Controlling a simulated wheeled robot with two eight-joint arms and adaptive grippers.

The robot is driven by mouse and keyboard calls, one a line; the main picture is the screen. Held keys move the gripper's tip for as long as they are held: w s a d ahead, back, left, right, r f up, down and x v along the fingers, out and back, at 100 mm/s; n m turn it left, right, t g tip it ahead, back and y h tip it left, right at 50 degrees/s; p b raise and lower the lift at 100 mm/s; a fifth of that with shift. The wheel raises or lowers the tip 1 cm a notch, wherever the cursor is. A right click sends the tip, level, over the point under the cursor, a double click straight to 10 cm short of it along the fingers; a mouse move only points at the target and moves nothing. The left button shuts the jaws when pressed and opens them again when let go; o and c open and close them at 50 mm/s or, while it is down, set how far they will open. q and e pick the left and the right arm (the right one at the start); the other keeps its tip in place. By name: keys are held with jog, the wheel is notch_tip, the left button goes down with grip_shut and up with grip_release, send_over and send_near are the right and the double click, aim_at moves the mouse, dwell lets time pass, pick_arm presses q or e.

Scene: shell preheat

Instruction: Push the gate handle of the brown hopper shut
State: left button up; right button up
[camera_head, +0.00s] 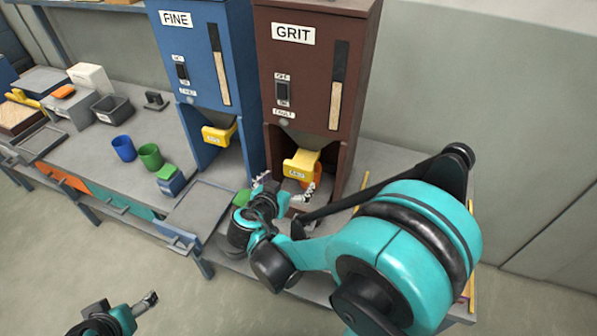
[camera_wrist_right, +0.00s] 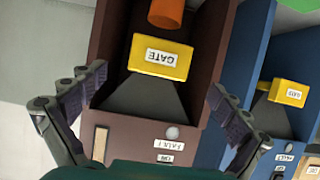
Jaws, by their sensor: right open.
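The brown hopper (camera_head: 315,75), labelled GRIT, stands on the bench right of the blue one. Its yellow gate handle (camera_head: 302,164) sticks out at the front of its lower opening. In the right wrist view the yellow handle (camera_wrist_right: 160,57) with its GATE label shows between my fingers, a little beyond them. My right gripper (camera_head: 285,190) is open and empty, just in front of and below the handle; I see no contact. My left gripper (camera_head: 150,300) shows only in part at the lower left, far from the hopper, and its jaw opening is unclear.
The blue hopper (camera_head: 207,75), labelled FINE, stands close on the left with its own yellow handle (camera_head: 219,134).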

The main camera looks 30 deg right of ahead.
aim_at(297, 172)
jog(key=shift+w+d+f, duration=0.2)
jog(key=shift+w+d, duration=0.2)
jog(key=shift+d, duration=0.05)
jog(key=b+x, duration=0.2)
jog(key=x, duration=0.3)
jog(key=shift+w+d, duration=0.1)
jog(key=shift+d, duration=0.1)
jog(key=shift+w+d+f+b, duration=0.25)
jog(key=shift+w+d+b, duration=0.05)
jog(key=shift+w+d, duration=0.15)
